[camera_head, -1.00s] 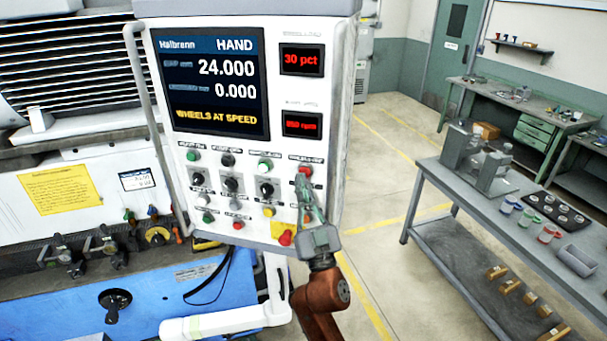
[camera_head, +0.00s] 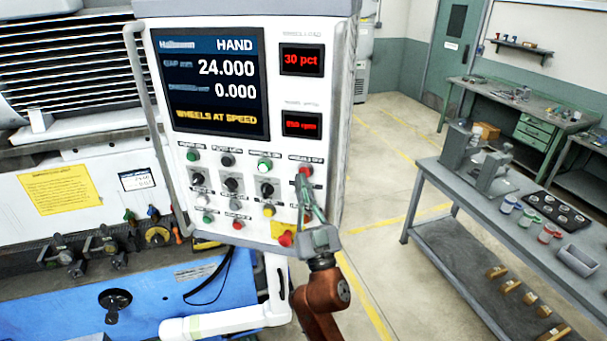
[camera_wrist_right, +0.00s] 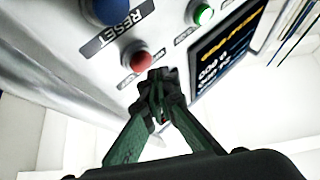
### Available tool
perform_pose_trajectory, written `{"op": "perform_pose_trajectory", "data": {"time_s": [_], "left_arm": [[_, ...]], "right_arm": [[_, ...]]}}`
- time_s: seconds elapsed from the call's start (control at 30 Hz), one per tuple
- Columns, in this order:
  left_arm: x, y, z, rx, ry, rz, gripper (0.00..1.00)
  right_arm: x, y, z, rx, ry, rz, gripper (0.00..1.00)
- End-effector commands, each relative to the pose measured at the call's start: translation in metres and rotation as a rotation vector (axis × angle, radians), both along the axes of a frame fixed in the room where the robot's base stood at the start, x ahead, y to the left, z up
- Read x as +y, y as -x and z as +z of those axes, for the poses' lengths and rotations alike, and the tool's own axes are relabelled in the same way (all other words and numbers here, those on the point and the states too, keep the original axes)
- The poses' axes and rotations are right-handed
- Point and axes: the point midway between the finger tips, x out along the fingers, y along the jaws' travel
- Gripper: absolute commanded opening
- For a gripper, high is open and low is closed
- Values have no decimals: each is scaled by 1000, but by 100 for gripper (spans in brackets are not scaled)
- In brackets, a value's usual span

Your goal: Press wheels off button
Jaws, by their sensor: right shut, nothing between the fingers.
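The wheels off button (camera_head: 305,171) is the red round button at the right end of the panel's top button row. In the right wrist view a red button (camera_wrist_right: 135,60) sits just left of and above my fingertips. My right gripper (camera_head: 304,183) is shut and empty, pointing up the panel with its tips just below the button. In the wrist view the closed tips of the right gripper (camera_wrist_right: 160,76) are close to the red button. I cannot tell whether they touch it. The screen (camera_head: 213,83) reads WHEELS AT SPEED. My left gripper is not in view.
A lit green button (camera_head: 264,165) is left of the red one. Black knobs (camera_head: 231,185) and more buttons lie below. A red knob on yellow (camera_head: 285,239) is beside my right wrist. The wrist view shows a blue RESET button (camera_wrist_right: 110,10). A workbench (camera_head: 425,170) stands at right.

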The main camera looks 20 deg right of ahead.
Motion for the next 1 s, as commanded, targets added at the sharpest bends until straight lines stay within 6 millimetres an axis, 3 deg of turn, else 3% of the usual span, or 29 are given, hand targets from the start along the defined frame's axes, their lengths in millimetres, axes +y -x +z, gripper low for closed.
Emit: {"op": "perform_pose_trajectory", "data": {"time_s": [1.0], "left_arm": [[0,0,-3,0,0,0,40]], "right_arm": [[-6,-10,0,0,0,0,0]]}}
